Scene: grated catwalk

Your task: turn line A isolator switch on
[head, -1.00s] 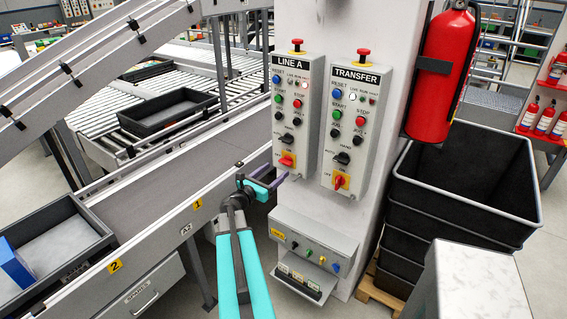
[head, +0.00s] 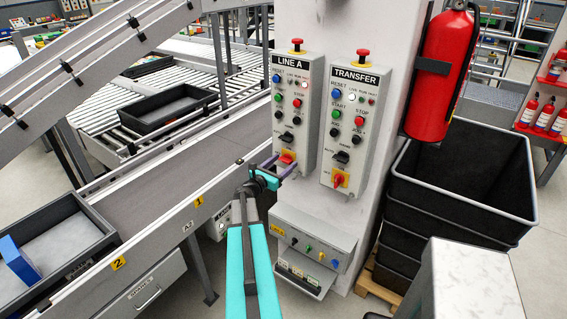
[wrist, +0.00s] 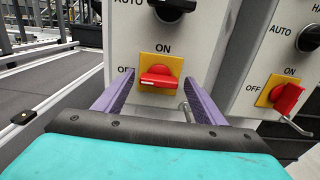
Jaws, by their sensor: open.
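The line A isolator switch is a red knob (head: 286,157) on a yellow plate, low on the LINE A box (head: 298,115). In the wrist view the knob (wrist: 160,77) lies horizontal, its white mark at the left, toward OFF; ON is printed above it. My gripper (head: 281,168) is open in front of the switch. In the wrist view its purple fingers (wrist: 158,84) stand on the left and right of the knob, with visible gaps. I cannot tell how far the tips are from the panel.
The TRANSFER box (head: 350,125) is close on the right, with its own red switch (wrist: 286,97) on a yellow plate. A black selector knob (wrist: 172,7) sits above the line A switch. A grey box (head: 312,246) juts out below. The conveyor (head: 150,185) runs at left.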

